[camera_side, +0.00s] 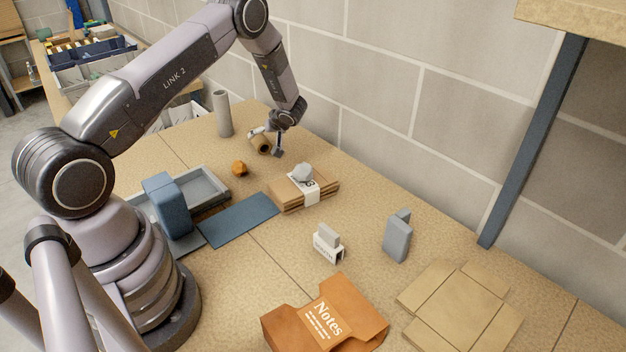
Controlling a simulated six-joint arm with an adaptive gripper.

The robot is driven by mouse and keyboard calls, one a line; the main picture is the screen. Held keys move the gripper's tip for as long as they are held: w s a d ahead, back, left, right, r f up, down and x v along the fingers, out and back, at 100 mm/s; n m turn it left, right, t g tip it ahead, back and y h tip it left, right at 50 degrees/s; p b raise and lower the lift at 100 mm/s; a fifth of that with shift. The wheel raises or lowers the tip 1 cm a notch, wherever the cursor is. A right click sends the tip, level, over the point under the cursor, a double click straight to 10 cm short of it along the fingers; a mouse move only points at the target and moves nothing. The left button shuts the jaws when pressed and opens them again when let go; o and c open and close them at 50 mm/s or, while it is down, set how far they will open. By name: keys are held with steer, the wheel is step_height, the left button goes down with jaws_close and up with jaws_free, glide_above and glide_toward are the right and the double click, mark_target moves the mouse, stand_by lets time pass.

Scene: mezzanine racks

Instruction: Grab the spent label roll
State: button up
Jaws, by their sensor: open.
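The spent label roll looks to be the short brown tube (261,146) lying on its side on the tan worktop near the wall, its open end facing the camera. My gripper (267,142) is at the end of the arm, low over the table right at this roll. Its jaws are open, with one dark finger showing on the right side of the roll. The other finger is partly hidden, and I cannot tell whether either touches the roll.
A tall grey cylinder (222,114) stands left of the roll. An orange lump (239,169) lies in front. A cardboard stack (318,191), grey tray (216,185), blue block (166,206) and orange Notes folder (360,318) lie nearer. The block wall (380,90) rises behind.

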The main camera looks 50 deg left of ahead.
mark_target(263, 139)
steer(key=x, duration=0.6)
steer(key=shift+w+f, duration=0.3)
steer(key=shift+f, duration=0.15)
steer(key=shift+c, duration=0.2)
steer(key=c, duration=1.1)
steer(key=shift+r, duration=0.15)
